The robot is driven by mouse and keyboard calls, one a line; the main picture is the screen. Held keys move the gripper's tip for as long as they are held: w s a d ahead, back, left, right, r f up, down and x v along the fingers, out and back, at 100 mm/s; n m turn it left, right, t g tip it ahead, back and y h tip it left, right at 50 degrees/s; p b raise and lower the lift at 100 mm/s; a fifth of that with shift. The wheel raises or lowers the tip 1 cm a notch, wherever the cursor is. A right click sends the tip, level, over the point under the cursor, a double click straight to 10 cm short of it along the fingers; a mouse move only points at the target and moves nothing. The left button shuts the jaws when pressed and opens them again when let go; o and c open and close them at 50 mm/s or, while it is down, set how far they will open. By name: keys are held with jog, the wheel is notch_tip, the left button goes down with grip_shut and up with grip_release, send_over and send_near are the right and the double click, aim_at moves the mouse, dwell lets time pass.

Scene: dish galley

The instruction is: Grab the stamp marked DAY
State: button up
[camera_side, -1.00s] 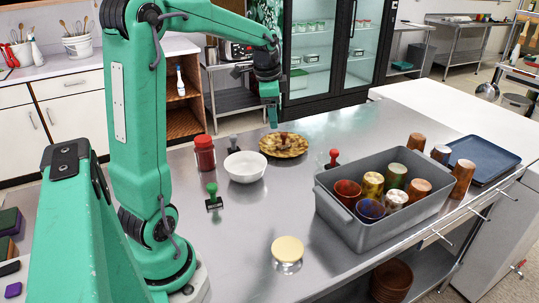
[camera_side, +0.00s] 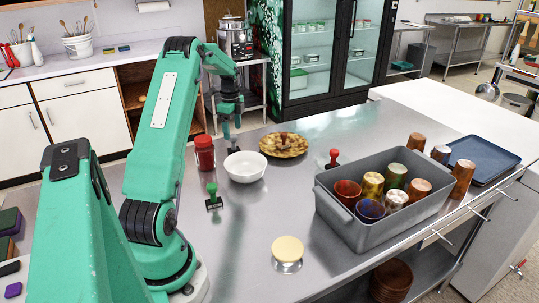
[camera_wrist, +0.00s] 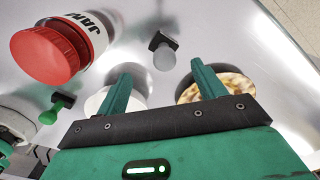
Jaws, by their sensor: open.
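Several stamps stand on the steel counter (camera_side: 240,240); no DAY marking is legible on any of them. A stamp with a grey knob and black base shows in the wrist view (camera_wrist: 164,57), just beyond my fingertips and centred between them. A red-handled stamp (camera_side: 333,159) stands behind the grey bin. A brown-red handle (camera_side: 284,138) rises at the patterned plate. My gripper (camera_side: 230,135) is open and empty, pointing down.
A red-lidded jar (camera_side: 205,153) is close left of my gripper. A white bowl (camera_side: 245,167) and patterned plate (camera_side: 294,147) are close right. The grey bin (camera_side: 340,213) holds several cups. A round-topped item (camera_side: 287,250) stands in front; the counter between is clear.

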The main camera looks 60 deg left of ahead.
aim_at(234, 149)
jog(key=shift+s+a+f, duration=0.1)
jog(key=shift+a+f, duration=0.1)
jog(key=shift+f, duration=1.3)
jog(key=shift+w+a+f, duration=0.1)
jog(key=shift+w+f, duration=0.05)
jog(key=shift+f, duration=1.15)
jog(key=shift+w+a+f, duration=0.1)
jog(key=shift+f, duration=1.2)
jog(key=c, duration=0.9)
